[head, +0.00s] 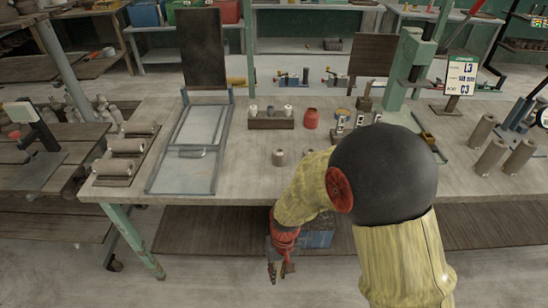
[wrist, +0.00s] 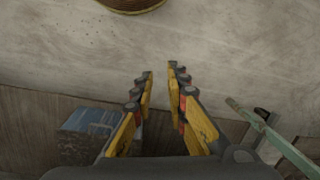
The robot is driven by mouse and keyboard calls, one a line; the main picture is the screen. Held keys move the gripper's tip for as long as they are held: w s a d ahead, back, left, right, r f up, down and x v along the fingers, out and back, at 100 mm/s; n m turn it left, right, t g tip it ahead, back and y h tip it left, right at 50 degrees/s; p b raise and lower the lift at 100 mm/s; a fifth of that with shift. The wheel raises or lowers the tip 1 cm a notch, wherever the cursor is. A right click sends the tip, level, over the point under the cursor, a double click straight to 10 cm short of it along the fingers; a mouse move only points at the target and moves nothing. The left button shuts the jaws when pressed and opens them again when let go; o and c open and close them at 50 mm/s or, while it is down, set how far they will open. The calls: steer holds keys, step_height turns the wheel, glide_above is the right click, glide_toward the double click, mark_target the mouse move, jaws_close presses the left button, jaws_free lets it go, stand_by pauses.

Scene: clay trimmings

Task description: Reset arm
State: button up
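My gripper (head: 280,268) hangs in front of the workbench (head: 240,180), below its front edge, at the end of my bent arm. In the wrist view my gripper (wrist: 160,70) has its two yellow and black fingers apart. A clear gap runs between them with nothing in it. No object is held.
A blue crate (head: 318,236) sits under the bench near my gripper; it also shows in the wrist view (wrist: 88,135). Above, the bench holds a framed screen (head: 188,150), a grey cylinder (head: 279,157) and a red jar (head: 311,118). Open floor (head: 230,280) lies in front.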

steer(key=s+d+r+m+t+p, duration=0.1)
steer(key=d+r, duration=0.5)
steer(key=r, duration=0.6)
steer(key=s+d+r+m+t+p, duration=0.1)
steer(key=s+d+r+t, duration=0.2)
steer(key=r, duration=1)
steer(key=s+d+r+m+t+p, duration=0.1)
steer(key=s+d+r, duration=0.5)
steer(key=r, duration=0.6)
steer(key=d+t+p, duration=0.1)
steer(key=d+t, duration=0.1)
steer(key=shift+s+d+r+h, duration=0.25)
steer(key=shift+d+h, duration=0.15)
